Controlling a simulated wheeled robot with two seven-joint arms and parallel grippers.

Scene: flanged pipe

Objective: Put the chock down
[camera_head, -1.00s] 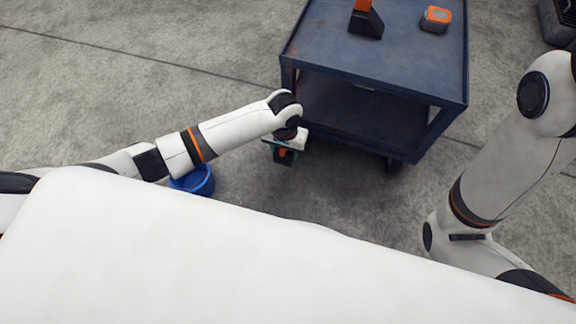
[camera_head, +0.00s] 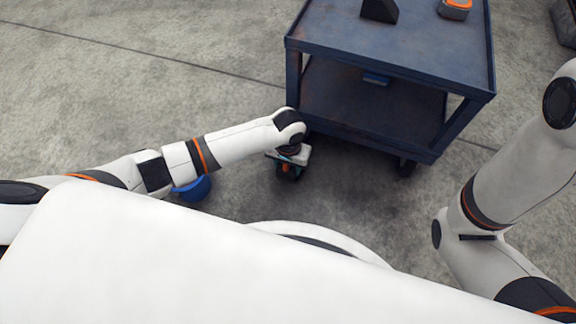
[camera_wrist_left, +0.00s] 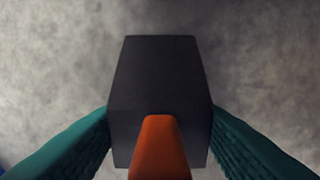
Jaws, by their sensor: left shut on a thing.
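The chock (camera_wrist_left: 160,75) is a dark grey wedge with an orange handle (camera_wrist_left: 160,148). My left gripper (camera_wrist_left: 160,118) is shut on it, with teal fingers pressed on both sides in the left wrist view. In the head view my left gripper (camera_head: 289,172) hangs just in front of the cart's near left corner, pointing down at the floor. The chock is mostly hidden there by my wrist and fingers. Concrete floor shows around the chock in the wrist view; I cannot tell whether it touches the floor. My right gripper is out of view.
A blue cart (camera_head: 425,62) with an open lower shelf stands behind my left gripper. A second dark wedge (camera_head: 380,11) and an orange-and-black item (camera_head: 455,8) are on its top. A blue bucket (camera_head: 194,190) stands partly under my left arm. Bare floor lies left of the cart.

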